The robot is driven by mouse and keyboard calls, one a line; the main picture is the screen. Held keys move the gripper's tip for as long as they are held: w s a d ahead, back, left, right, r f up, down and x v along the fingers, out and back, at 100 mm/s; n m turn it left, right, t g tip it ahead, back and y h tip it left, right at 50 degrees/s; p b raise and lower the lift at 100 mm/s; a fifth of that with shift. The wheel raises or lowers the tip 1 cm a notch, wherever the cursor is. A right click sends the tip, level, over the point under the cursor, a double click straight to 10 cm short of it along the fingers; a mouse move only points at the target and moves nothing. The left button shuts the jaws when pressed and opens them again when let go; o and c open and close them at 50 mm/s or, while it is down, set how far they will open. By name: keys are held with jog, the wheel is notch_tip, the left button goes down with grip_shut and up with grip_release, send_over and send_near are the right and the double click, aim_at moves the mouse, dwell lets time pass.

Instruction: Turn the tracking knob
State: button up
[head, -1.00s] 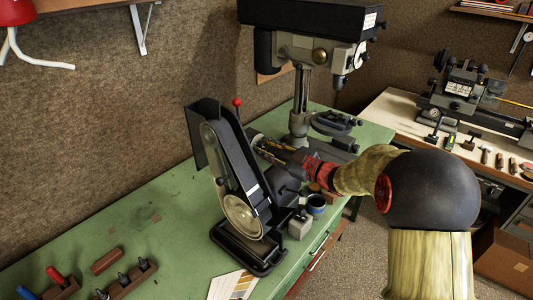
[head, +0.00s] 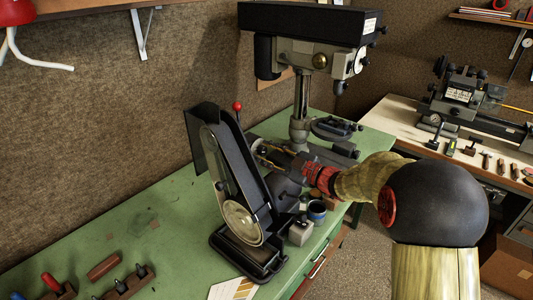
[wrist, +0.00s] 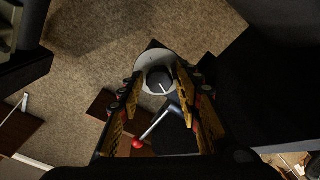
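The tracking knob (wrist: 160,80) is a dark round knob with a white pointer line on a pale round dial (wrist: 145,62) in the wrist view. It appears between and beyond my open fingertips (wrist: 160,74); I cannot tell whether either finger touches it. In the head view my gripper (head: 268,155) is just right of the belt sander (head: 232,180), on the sander's upper right side. The knob cannot be made out there.
A lever with a red ball (wrist: 137,144) lies close below the knob in the wrist view; the red ball also tops the sander (head: 238,106). A drill press (head: 300,95) stands behind my gripper.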

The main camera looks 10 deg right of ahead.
jog(key=shift+o, duration=0.8)
jog(key=shift+s+d, duration=0.2)
jog(key=shift+d, duration=0.05)
jog(key=v, duration=1.1)
jog(key=shift+s, duration=0.25)
